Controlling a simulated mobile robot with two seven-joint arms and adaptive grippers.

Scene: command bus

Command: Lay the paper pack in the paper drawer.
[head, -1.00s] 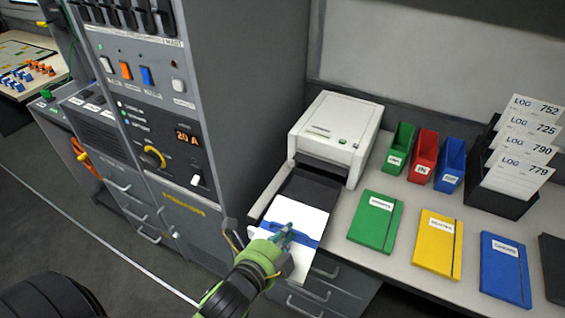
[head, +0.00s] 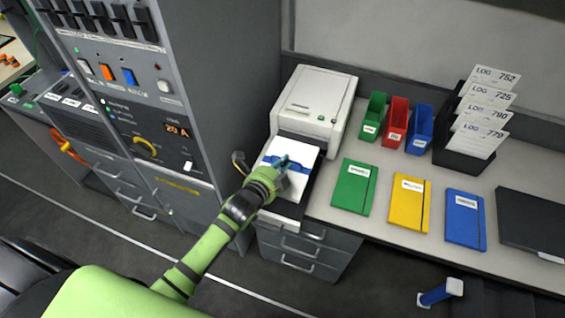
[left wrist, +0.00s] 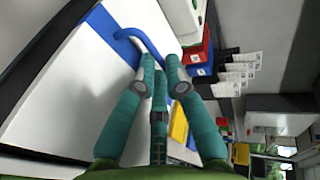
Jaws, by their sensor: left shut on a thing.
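The paper pack (head: 297,154) is a white block with a blue band and a raised blue loop, in front of the white printer (head: 316,103). It covers most of the dark, pulled-out paper drawer (head: 290,211). My left gripper (head: 283,164) is shut on the blue loop on top of the pack. In the left wrist view the teal fingers (left wrist: 160,72) close around the loop, and the pack (left wrist: 75,95) fills the left side. Whether the pack touches the drawer floor is hidden. My right gripper is not in view.
Right of the drawer lie a green notebook (head: 353,187), a yellow one (head: 409,202) and a blue one (head: 465,219). Green, red and blue bins (head: 396,122) and a log rack (head: 468,155) stand behind. A tall grey cabinet (head: 215,90) rises close on the left.

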